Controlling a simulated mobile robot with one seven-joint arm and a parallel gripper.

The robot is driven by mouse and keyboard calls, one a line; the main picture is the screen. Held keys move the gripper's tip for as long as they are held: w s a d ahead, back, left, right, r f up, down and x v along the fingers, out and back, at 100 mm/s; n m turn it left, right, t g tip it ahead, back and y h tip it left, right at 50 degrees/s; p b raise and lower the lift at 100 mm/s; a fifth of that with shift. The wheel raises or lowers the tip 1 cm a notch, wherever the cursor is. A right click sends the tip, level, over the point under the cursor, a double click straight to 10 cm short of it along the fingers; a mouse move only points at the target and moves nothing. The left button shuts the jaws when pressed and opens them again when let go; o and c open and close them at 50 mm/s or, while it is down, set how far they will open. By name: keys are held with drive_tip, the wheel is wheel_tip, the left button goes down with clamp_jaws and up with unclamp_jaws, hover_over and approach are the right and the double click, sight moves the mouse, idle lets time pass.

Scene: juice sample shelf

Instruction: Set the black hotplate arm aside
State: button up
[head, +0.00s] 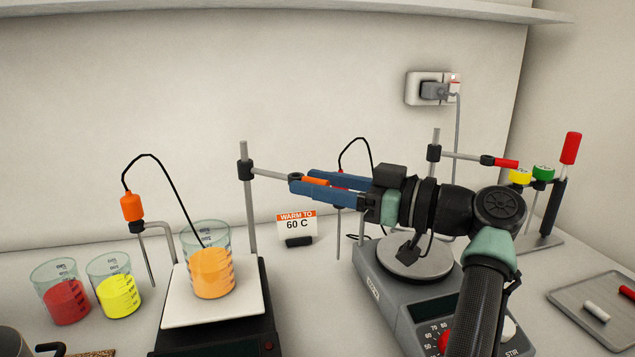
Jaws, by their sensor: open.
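The black hotplate (212,339) stands left of centre with a white top plate. A metal rod (248,215) rises at its back right. The hotplate's arm (270,174) reaches from a black clamp on that rod to the right and ends in an orange grip (315,181). My gripper (304,181) has blue fingers pointing left, apart, with the orange grip showing between them. I cannot tell whether either finger touches it. A beaker of orange juice (212,272) stands on the white plate, with a black cable running down to it.
Beakers of red juice (66,300) and yellow juice (118,295) stand at left, near an orange probe (131,207) on a holder. A grey hotplate (372,283) stands under my arm, its own arm (462,156) red-tipped. A "60 C" card (297,224) stands between. A tray (569,309) lies right.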

drive_tip(key=v, duration=1.2)
drive_tip(key=shift+s+d, duration=0.2)
drive_tip(key=shift+d, duration=0.1)
